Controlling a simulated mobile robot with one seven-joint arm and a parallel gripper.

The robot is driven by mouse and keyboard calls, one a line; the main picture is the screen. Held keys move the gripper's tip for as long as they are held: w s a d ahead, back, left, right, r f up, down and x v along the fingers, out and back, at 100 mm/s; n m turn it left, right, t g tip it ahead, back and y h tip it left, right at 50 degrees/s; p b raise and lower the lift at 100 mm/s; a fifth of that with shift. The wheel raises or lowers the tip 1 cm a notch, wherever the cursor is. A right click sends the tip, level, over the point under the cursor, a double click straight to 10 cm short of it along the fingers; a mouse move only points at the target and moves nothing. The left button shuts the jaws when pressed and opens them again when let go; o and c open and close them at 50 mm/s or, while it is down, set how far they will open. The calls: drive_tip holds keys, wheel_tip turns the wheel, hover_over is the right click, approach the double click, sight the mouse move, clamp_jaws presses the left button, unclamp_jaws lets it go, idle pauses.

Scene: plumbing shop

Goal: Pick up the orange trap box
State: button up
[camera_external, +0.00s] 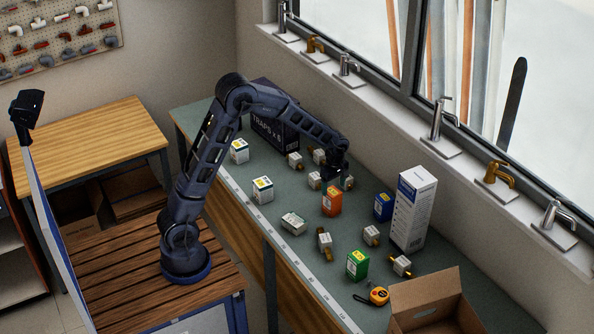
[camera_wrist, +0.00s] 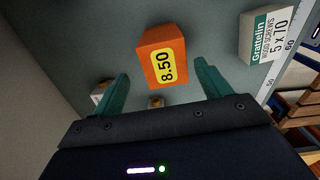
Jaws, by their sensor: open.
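The orange trap box (camera_external: 332,200) stands on the green-grey counter (camera_external: 215,150) near its middle, beside several small white-and-brass parts. In the wrist view the orange box (camera_wrist: 152,50) shows a yellow label reading 8.50. It lies ahead of and between the two teal fingers. My gripper (camera_wrist: 160,85) is open, with nothing between its fingers. In the external view my gripper (camera_external: 338,174) is above and just behind the orange box, and the fingertips are hard to make out. I cannot tell the exact gap between them.
A blue box (camera_external: 384,206) and a tall white box (camera_external: 412,210) stand to the right. A green box (camera_external: 357,265), orange tape measure (camera_external: 378,296) and open carton (camera_external: 435,300) are nearer. A white screws box (camera_wrist: 265,35) shows in the wrist view. A dark TRAPS box (camera_external: 275,125) is behind.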

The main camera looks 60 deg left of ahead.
sight(332, 199)
drive_tip(key=shift+s+d+f, duration=0.1)
drive_tip(key=shift+s+f, duration=0.05)
drive_tip(key=shift+f, duration=1.75)
drive_tip(key=shift+s+d+f, duration=0.1)
drive_tip(key=shift+s+f, duration=0.05)
drive_tip(key=shift+f, duration=1.7)
drive_tip(key=c, duration=1.2)
drive_tip(key=shift+r, duration=0.15)
